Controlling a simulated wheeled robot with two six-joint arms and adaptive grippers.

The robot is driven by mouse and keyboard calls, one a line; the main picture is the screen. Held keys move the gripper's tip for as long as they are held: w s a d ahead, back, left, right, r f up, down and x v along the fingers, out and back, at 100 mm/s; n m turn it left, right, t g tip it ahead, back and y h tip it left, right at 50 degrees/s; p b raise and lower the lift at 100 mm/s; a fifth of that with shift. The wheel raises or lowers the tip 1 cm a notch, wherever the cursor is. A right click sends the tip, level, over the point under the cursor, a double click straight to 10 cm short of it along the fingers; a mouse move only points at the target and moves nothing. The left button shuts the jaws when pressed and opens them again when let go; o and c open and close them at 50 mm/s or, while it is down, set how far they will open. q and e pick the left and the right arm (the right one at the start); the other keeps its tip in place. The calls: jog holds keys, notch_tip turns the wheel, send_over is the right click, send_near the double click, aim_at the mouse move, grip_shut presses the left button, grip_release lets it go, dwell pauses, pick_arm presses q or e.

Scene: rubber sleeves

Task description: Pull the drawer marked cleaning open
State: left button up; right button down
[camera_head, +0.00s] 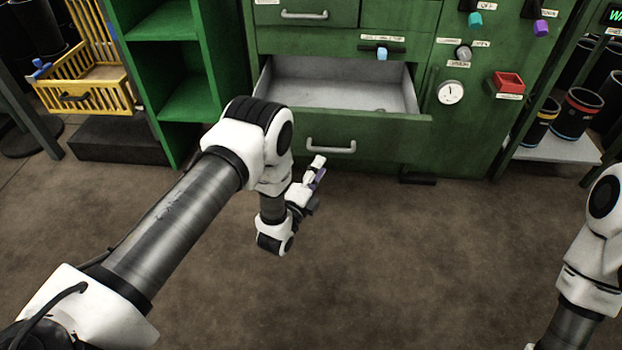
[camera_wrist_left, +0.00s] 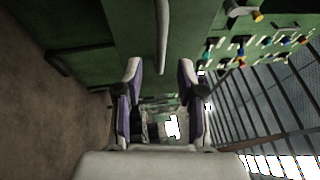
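A green drawer (camera_head: 400,130) stands open from the cabinet, and its grey inside is bare except for a small mark or item near the right. Its silver bar handle (camera_head: 330,147) is on the front face; I cannot read a cleaning label on it. My left gripper (camera_head: 317,171) is low in front of the drawer, just below and left of the handle. My right gripper is out of view.
Green shelving (camera_head: 200,60) and a yellow basket (camera_head: 85,92) stand left. The floor in front is clear.

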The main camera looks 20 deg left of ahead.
pick_arm(q)
jog(key=v, duration=0.4)
jog(key=shift+s, duration=0.4)
jog(key=s+a+f+n+g+y, duration=0.2)
jog(key=s+f+n+g, duration=0.7)
jog(key=s, duration=0.4)
jog(key=s+f+n+g, duration=0.2)
jog(key=s+n+g, duration=0.4)
jog(key=s, duration=0.4)
jog(key=s+f+n+g, duration=0.2)
jog(key=s+n+g, duration=0.3)
jog(key=s, duration=0.6)
notch_tip(320, 180, up, 37)
jog(key=p, duration=3.7)
jog(key=shift+w+a+n, duration=0.15)
jog(key=shift+a+n, duration=0.15)
jog(key=shift+a, duration=0.05)
